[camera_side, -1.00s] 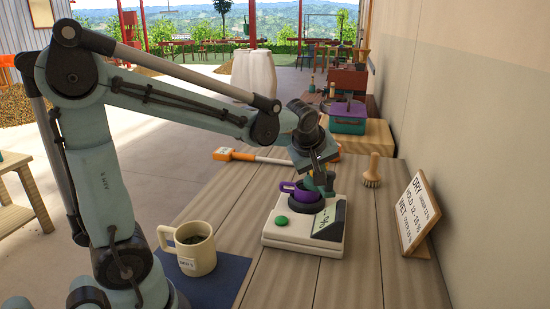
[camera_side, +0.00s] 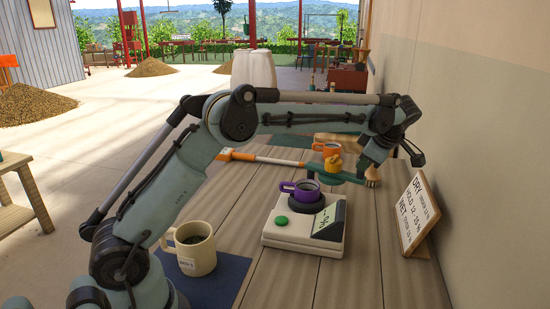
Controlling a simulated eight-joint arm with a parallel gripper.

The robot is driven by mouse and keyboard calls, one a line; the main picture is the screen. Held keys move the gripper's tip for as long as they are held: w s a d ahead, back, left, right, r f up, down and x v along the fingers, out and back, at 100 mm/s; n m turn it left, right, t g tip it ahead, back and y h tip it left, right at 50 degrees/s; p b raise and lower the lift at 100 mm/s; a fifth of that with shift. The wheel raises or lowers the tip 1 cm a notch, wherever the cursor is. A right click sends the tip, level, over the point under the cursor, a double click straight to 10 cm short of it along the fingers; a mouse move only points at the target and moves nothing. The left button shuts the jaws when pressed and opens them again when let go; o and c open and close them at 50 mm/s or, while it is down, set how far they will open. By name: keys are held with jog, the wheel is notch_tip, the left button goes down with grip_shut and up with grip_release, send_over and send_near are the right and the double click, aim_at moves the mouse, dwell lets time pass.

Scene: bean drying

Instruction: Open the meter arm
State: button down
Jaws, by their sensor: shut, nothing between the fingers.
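The white meter (camera_side: 300,241) sits on the table with a green button at its left and a dark sloped display at its right. My gripper (camera_side: 361,170) is behind and right of the meter, shut and empty. Its fingertips are small and partly blend with the bar.
An orange cup (camera_side: 325,149) stands farther back, near a long orange-and-white handled tool (camera_side: 265,159). A brush (camera_side: 373,173) is close to my gripper. A sign (camera_side: 419,210) leans at right by the wall. A cream mug (camera_side: 196,249) stands on a blue mat (camera_side: 232,270).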

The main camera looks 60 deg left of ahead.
jog(key=shift+w+a, duration=0.25)
jog(key=shift+w, duration=0.35)
jog(key=shift+w+a, duration=0.25)
jog(key=shift+w, duration=0.35)
jog(key=shift+w+a, duration=0.25)
jog(key=shift+w, duration=0.35)
jog(key=v, duration=0.7)
jog(key=shift+d+r, duration=0.15)
jog(key=shift+r, duration=0.05)
